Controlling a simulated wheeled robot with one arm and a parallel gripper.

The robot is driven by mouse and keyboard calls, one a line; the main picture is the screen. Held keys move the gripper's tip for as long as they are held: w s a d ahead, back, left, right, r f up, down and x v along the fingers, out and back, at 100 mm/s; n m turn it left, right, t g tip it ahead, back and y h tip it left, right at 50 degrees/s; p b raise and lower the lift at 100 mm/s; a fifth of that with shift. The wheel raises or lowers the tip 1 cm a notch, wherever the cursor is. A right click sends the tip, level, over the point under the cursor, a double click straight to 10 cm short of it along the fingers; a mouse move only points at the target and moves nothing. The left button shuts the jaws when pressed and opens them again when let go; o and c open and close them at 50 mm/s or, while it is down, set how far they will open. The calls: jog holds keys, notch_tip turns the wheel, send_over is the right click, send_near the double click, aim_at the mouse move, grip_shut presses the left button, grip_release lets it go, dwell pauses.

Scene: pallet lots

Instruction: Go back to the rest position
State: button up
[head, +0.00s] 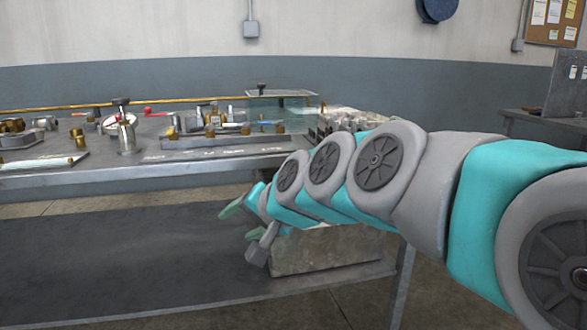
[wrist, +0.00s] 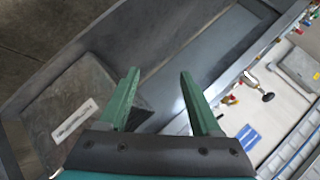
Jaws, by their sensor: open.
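My gripper (head: 238,224) is in front of the steel workbench, below the level of its top, at the end of my teal and grey arm reaching in from the right. In the wrist view its two green fingers (wrist: 159,74) are spread apart with nothing between them. The gripper is open and empty. A grey box (head: 335,255) stands on the lower shelf, partly hidden behind my arm. In the wrist view a grey box with a white label (wrist: 62,97) lies to the left of the fingers, apart from them.
The workbench top (head: 140,176) carries several metal fittings and valves, with a bare front edge. The dark lower shelf (head: 130,260) is clear to the left of the gripper. Another table (head: 545,120) stands at the far right. A bench leg (head: 402,285) rises below my arm.

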jog(key=s+d+f+n+g+h, duration=0.1)
jog(key=s+d+f+g+h, duration=0.1)
jog(key=s+d+f, duration=0.4)
jog(key=s+d+f+n+g+h+p, duration=0.1)
jog(key=s+d+f+g+h, duration=0.2)
jog(key=s+d+f, duration=0.4)
jog(key=s+d+f+n+g+h+p, duration=0.1)
jog(key=s+d+f+g, duration=0.3)
jog(key=s+d, duration=0.7)
jog(key=s+f+h, duration=0.1)
jog(key=s+f, duration=0.1)
jog(key=s, duration=0.3)
jog(key=shift+s+d+f+g+h, duration=0.2)
jog(key=shift+s+f+g+h, duration=0.1)
jog(key=shift+s, duration=0.1)
